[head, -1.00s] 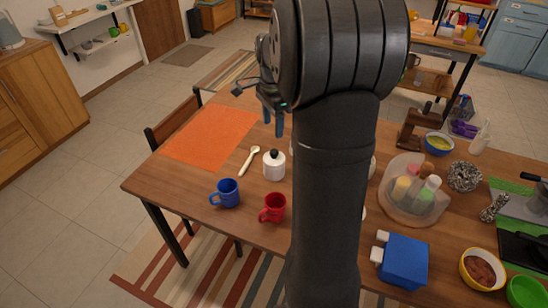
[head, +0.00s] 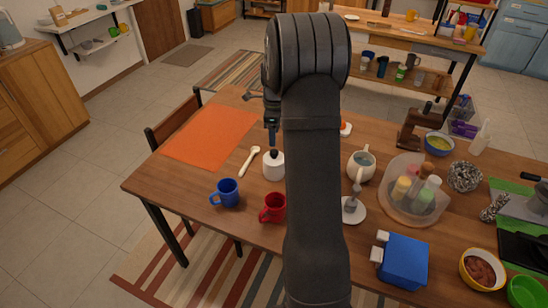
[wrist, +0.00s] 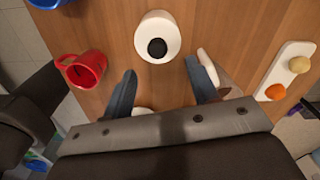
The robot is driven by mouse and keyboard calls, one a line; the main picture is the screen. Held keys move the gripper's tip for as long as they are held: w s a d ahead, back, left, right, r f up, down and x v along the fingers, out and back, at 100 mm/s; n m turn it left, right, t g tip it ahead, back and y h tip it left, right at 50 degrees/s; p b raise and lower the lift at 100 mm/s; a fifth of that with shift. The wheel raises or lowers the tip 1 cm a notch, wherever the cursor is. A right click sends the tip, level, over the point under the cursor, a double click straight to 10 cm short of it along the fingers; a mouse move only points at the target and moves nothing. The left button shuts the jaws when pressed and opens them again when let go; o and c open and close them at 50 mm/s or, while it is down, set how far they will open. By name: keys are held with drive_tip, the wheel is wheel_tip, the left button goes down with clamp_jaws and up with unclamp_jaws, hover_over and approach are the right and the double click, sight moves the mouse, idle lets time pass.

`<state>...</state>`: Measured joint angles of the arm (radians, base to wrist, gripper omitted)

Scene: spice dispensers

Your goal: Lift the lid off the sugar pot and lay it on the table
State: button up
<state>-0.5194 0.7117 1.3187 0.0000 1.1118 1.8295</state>
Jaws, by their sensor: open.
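The white sugar pot (head: 273,171) stands upright on the wooden table (head: 235,232), right of a pale spoon. Its lid has a black knob (wrist: 157,48) and sits on the pot in the wrist view. My gripper (head: 271,136) is just above the pot in the head view, pointing down. In the wrist view my gripper (wrist: 160,67) is open and empty, its two fingers apart, with the pot just beyond the fingertips. I cannot tell the exact height of the fingers above the knob.
A red mug (head: 272,208) and a blue mug (head: 226,193) stand close in front of the pot. The spoon (head: 249,160) lies left of it. A white jug (head: 362,163) is to the right. The orange mat (head: 209,136) is bare.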

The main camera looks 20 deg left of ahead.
drive_tip(key=f, duration=0.7)
drive_tip(key=shift+s+f, duration=0.25)
drive_tip(key=c, duration=1.1)
